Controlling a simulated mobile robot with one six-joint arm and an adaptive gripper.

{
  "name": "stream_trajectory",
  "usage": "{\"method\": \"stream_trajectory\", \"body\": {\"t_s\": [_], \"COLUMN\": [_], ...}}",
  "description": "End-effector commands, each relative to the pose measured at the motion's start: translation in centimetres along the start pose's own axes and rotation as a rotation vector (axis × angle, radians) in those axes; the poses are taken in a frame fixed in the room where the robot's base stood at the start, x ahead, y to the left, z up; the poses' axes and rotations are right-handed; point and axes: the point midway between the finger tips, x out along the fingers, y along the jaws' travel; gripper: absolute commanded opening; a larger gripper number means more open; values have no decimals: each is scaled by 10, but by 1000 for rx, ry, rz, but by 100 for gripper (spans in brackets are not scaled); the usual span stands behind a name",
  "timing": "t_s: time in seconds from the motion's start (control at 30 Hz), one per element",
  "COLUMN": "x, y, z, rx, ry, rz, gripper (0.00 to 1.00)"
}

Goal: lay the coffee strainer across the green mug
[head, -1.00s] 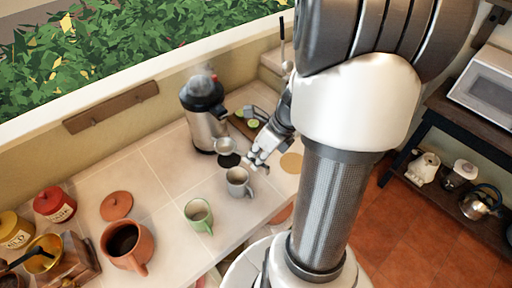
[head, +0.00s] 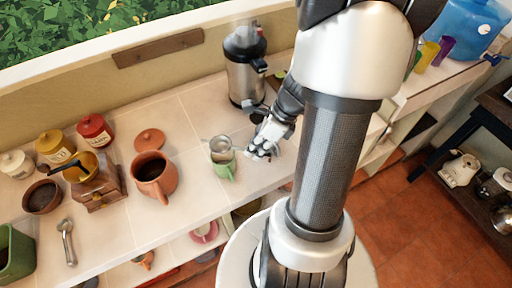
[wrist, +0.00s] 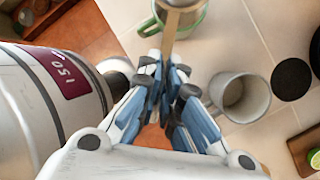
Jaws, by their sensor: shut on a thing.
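The green mug (head: 224,170) stands upright on the tiled counter. The coffee strainer (head: 219,144), a small round metal one, is over the mug's mouth in the head view; I cannot tell whether it touches the rim. My gripper (head: 257,154) is just right of the mug, shut on the strainer's handle. In the wrist view the handle (wrist: 171,35) runs up from between the fingertips (wrist: 170,72), and the strainer's bowl is mostly cut off by the top edge. Part of the green mug (wrist: 151,24) shows there, left of the handle.
A grey mug (wrist: 241,97) stands close to the right of my gripper in the wrist view. A terracotta pot (head: 153,178) stands left of the green mug, with clear tiles between. A metal coffee machine (head: 243,72) stands behind. The counter's front edge is near.

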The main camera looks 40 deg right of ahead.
Motion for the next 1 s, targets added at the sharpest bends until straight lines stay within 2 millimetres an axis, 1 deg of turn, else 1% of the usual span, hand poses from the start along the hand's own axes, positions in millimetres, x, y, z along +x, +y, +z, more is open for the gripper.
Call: {"method": "stream_trajectory", "body": {"t_s": [0.03,0.6,0.77,1.0], "x": [7,44,48,47], "y": [-2,-9,-10,-10], "z": [-3,-18,-20,-19], "rx": [0,1,1,0], "ry": [0,0,0,0], "rz": [0,0,0,0], "gripper": [0,0,0,0]}}
